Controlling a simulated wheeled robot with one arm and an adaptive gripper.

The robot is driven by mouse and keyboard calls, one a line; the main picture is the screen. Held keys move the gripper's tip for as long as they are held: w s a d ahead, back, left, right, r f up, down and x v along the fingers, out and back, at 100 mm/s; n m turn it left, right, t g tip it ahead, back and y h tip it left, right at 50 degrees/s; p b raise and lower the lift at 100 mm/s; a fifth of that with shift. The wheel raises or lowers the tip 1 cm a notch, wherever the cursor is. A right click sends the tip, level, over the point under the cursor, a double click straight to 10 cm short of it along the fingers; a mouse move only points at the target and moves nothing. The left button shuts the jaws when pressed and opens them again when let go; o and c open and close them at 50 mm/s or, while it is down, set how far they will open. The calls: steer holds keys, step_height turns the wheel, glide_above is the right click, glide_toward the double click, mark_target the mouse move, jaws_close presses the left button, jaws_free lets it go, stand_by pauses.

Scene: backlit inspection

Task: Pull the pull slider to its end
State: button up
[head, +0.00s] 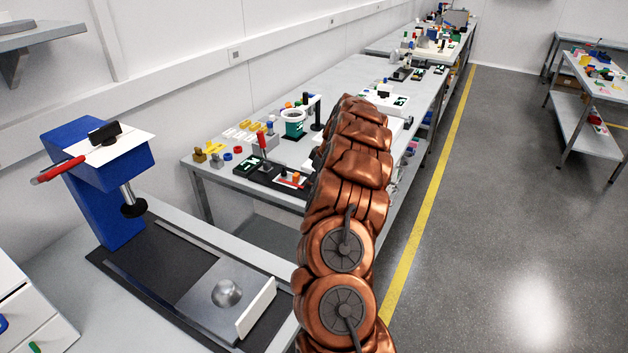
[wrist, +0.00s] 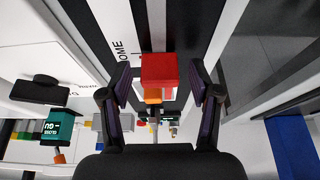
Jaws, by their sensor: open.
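A red block (wrist: 161,71), which appears to be the handle of the pull slider, shows in the wrist view in front of a dark track. A small orange piece (wrist: 153,95) shows just below it. My gripper (wrist: 160,82) is open, with one dark finger on each side of the red block. I see gaps between the block and both fingers. Lettering that reads "HOME" stands on a white surface left of the track. In the head view my copper-coloured arm reaches over the long bench and hides my gripper and the slider.
In the wrist view a black knob (wrist: 38,89) and a teal labelled block (wrist: 57,127) lie to the left. In the head view the bench (head: 215,178) is crowded with small fixtures, including a green-and-white cup (head: 294,125). A blue press (head: 90,170) stands front left.

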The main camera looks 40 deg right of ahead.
jaws_close()
stand_by(0.4)
